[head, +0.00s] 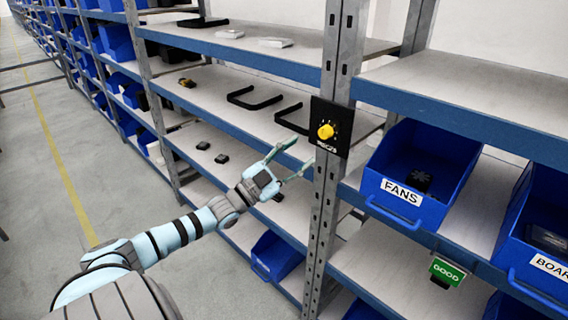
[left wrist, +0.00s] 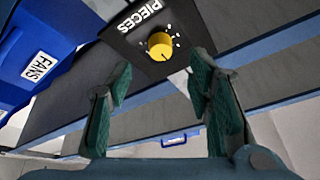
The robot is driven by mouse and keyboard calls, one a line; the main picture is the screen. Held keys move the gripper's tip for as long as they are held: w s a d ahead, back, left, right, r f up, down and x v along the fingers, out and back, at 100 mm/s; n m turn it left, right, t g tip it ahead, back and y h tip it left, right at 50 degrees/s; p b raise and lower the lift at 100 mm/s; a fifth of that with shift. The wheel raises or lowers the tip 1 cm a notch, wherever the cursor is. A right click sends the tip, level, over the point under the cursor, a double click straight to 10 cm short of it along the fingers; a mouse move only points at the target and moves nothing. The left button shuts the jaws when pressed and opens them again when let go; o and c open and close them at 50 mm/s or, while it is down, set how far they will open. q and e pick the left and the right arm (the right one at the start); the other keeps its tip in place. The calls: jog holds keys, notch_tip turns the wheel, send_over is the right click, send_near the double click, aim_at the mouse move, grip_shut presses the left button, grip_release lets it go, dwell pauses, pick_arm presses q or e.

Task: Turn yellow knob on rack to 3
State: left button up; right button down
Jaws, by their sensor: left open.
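The yellow knob (head: 325,131) sits on a black panel (head: 331,148) fixed to the rack's grey upright. In the left wrist view the knob (left wrist: 160,45) shows beyond the fingertips, with white dial marks around it and the word PIECES on the panel (left wrist: 138,22). The dial numbers are too small to read. My left gripper (head: 292,160) is open and empty, to the left of and a little below the panel in the head view. In the left wrist view its two green-padded fingers (left wrist: 163,75) are spread apart, with the knob ahead between them, untouched. My right gripper is not in view.
A blue FANS bin (head: 440,155) stands on the shelf right of the panel, with a BOARDS-type bin (head: 535,240) further right. A green GOOD sign (head: 447,270) hangs on a lower shelf edge. Black handles (head: 255,98) lie on the shelf left of the upright.

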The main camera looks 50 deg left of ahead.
pick_arm(q)
jog(key=v, duration=0.5)
jog(key=shift+s, duration=0.1)
